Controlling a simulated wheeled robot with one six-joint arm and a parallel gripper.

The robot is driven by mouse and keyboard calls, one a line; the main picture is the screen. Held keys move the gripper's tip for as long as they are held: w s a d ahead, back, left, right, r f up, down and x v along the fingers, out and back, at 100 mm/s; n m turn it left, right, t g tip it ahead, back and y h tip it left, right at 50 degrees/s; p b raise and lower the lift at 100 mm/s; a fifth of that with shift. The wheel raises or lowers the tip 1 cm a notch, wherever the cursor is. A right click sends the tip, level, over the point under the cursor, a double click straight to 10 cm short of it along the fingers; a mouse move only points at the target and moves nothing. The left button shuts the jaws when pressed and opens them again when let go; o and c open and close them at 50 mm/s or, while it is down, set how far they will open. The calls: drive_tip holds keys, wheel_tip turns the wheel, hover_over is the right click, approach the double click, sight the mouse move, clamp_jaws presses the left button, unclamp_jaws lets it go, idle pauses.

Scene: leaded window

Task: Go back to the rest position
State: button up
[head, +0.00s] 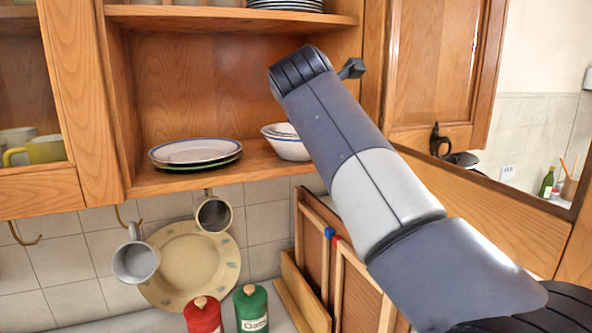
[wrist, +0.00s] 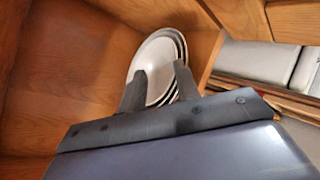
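My gripper (wrist: 161,69) shows in the wrist view with its two dark fingers apart and nothing seen held between them. The white bowls (head: 284,143) show just left of the arm on the lower shelf.
A stack of oval plates (head: 196,152) lies on the lower shelf to the left. Red (head: 203,315) and green (head: 251,308) canisters stand on the counter.

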drive_tip(key=x, duration=0.3)
drive_tip(key=shift+w, duration=0.15)
drive_tip(key=shift+w+d+f, duration=0.1)
drive_tip(key=shift+w+f, duration=0.05)
drive_tip(key=shift+w, duration=0.05)
